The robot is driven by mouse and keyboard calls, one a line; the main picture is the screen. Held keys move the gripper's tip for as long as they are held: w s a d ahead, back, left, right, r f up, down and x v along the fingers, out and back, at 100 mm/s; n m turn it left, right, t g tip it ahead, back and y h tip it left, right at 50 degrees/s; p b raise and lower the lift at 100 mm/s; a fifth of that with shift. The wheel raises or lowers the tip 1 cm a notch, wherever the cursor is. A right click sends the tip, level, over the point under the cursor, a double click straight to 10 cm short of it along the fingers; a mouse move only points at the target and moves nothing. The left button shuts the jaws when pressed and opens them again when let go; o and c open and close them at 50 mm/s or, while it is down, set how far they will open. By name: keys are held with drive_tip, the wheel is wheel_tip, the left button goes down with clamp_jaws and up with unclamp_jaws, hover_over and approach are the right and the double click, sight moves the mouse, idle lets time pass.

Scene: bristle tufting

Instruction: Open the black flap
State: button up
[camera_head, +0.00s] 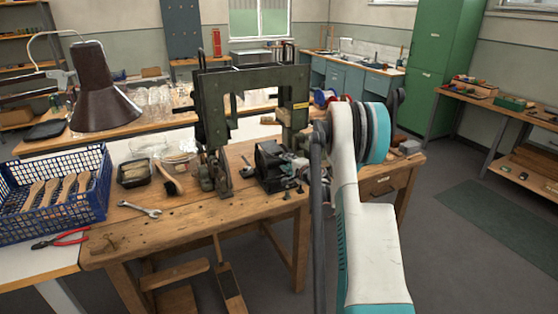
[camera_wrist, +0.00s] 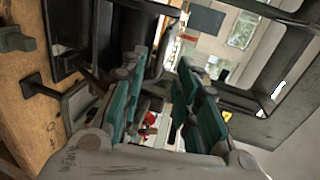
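A dark machine (camera_head: 215,110) with a tall frame stands on the wooden workbench. A small black box-like unit (camera_head: 270,165) sits at its foot; I cannot tell for sure which part of it is the black flap. In the wrist view black panels and an edge (camera_wrist: 66,40) show at the upper left, close beside my left finger. My gripper (camera_wrist: 163,72) has teal-padded fingers spread apart, with nothing seen held between them. In the head view my arm largely hides the gripper, close to the right side of the black unit. Contact with it cannot be told.
A blue crate (camera_head: 50,235) with wooden brush handles stands at the left of the bench (camera_head: 195,225). A wrench (camera_head: 140,208), red pliers (camera_head: 60,240), a dark tray (camera_head: 134,173) and a brush (camera_head: 170,178) lie nearby. A lamp (camera_head: 100,90) overhangs the left side. The right floor is clear.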

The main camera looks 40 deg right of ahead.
drive_tip(key=b, duration=0.2)
approach(273, 149)
drive_tip(key=w+f, duration=0.2)
drive_tip(key=shift+w+f, duration=0.25)
drive_tip(key=shift+f, duration=0.05)
